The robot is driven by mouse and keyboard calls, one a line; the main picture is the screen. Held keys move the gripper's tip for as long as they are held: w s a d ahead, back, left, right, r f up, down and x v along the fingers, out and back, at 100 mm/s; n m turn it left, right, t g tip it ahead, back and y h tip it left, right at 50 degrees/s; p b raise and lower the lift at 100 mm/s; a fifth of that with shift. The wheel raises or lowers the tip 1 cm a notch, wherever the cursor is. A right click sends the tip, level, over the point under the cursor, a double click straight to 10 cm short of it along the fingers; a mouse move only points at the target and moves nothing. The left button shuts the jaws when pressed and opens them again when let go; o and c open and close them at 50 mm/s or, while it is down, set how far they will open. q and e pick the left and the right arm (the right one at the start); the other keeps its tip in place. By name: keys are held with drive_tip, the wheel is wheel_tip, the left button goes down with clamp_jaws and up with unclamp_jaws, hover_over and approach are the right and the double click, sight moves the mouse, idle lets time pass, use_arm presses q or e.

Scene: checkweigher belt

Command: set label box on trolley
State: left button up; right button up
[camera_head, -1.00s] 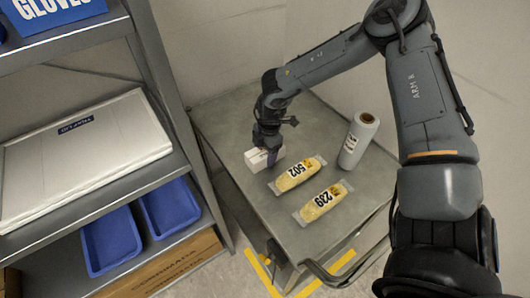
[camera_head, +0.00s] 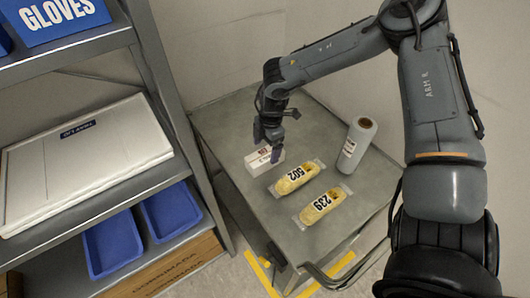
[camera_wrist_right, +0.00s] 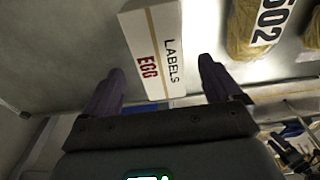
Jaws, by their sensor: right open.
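The label box (camera_head: 262,161) is a small white carton resting on the grey top of the trolley (camera_head: 310,240), near its left edge. In the right wrist view the label box (camera_wrist_right: 156,45) shows the words "EGG LABELS" and a tan stripe. My right gripper (camera_head: 268,145) is just above and behind the box in the head view. In the right wrist view its two fingers (camera_wrist_right: 160,85) stand wide apart, with the box's near end between or just beyond them. The fingers do not press on the box. My left gripper is not in view.
Two yellow packs, marked 502 (camera_head: 294,178) and 239 (camera_head: 322,205), lie on the trolley right of the box. A white roll (camera_head: 357,144) stands behind them. A shelf rack with blue trays (camera_head: 111,242) and a white case (camera_head: 80,160) is at left.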

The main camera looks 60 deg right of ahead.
sight(268, 153)
wheel_tip(268, 153, up, 7)
drive_tip(key=p, duration=0.1)
drive_tip(key=shift+s+d+r, duration=0.15)
drive_tip(key=shift+s+d, duration=0.05)
drive_tip(key=shift+d, duration=0.15)
